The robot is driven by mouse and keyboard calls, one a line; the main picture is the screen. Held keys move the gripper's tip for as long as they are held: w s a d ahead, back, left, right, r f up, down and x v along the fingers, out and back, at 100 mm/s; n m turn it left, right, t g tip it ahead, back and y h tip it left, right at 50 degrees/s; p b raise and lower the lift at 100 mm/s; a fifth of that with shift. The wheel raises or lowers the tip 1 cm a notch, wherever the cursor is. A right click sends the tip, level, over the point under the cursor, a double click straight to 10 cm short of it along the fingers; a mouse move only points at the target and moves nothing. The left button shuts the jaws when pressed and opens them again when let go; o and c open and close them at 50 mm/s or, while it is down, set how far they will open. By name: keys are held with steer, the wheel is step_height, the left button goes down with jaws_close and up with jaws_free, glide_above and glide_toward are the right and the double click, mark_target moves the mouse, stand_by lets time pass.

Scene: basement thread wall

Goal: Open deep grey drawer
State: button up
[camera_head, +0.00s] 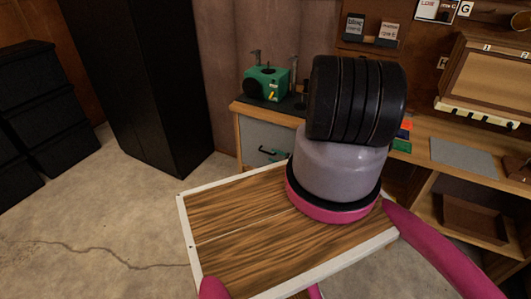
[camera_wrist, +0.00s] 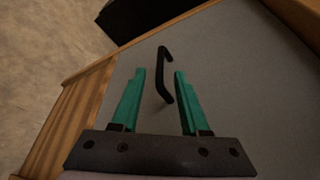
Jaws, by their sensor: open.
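The deep grey drawer (camera_head: 262,138) is a flat grey front in the wooden bench, and its face seems flush with the frame. Its black bar handle (camera_wrist: 163,62) stands out from the grey front (camera_wrist: 235,75) in the wrist view. My gripper (camera_wrist: 160,73) is open, with two teal fingers. The lower part of the handle lies between the fingers in the picture, and the upper part reaches past the tips. Neither finger visibly touches it. In the head view my own arm hides most of the gripper; a little teal shows beside the drawer handle (camera_head: 268,151).
A green machine (camera_head: 267,84) stands on the bench top above the drawer. Open shelves with a brown tray (camera_head: 474,219) are at right. A tall black cabinet (camera_head: 140,80) and black drawer stacks (camera_head: 42,110) stand left. Concrete floor (camera_head: 110,220) is clear before them.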

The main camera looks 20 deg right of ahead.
mark_target(269, 153)
steer(key=x, duration=0.6)
jaws_close()
stand_by(1.4)
